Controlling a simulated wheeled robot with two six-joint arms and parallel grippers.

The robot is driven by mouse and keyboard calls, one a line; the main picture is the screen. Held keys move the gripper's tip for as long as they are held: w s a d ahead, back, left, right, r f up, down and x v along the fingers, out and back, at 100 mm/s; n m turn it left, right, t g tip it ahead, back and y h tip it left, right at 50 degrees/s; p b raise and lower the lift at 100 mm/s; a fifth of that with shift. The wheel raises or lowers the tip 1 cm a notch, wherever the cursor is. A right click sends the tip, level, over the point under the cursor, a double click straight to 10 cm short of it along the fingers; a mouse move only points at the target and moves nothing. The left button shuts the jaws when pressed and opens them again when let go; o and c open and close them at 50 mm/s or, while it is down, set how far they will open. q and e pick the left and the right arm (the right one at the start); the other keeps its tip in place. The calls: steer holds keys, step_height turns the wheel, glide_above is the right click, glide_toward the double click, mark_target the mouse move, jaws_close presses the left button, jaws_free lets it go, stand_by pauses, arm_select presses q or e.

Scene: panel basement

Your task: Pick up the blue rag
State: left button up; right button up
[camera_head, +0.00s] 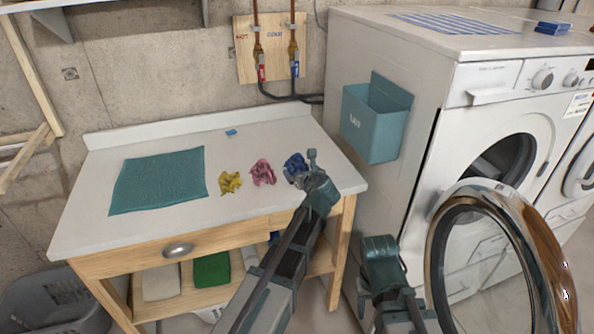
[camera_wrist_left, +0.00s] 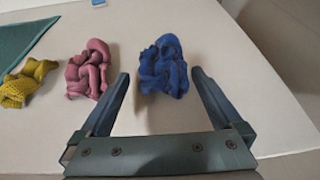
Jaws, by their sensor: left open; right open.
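The crumpled blue rag (camera_head: 293,163) lies on the white tabletop, last in a row to the right of the pink and yellow rags. My left gripper (camera_head: 303,167) is at the rag in the head view and hides part of it. In the left wrist view the blue rag (camera_wrist_left: 163,68) lies between and just ahead of the two open fingertips (camera_wrist_left: 160,77), nearer the right one. I cannot tell whether the fingers touch it. My right gripper (camera_head: 380,250) is open, low in front of the washing machine, away from the table.
A pink rag (camera_head: 263,172) lies close left of the blue one, then a yellow rag (camera_head: 230,182) and a flat teal cloth (camera_head: 158,180). A teal bin (camera_head: 372,125) hangs on the washer's side. The open washer door (camera_head: 535,255) stands at right.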

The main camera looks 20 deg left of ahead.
mark_target(298, 168)
arm_select(q)
steer(key=b+x, duration=0.2)
steer(key=x, duration=0.3)
steer(key=shift+w, duration=0.25)
steer(key=shift+r, duration=0.1)
steer(key=shift+s, duration=0.1)
steer(key=shift+c, duration=0.2)
steer(key=c, duration=1)
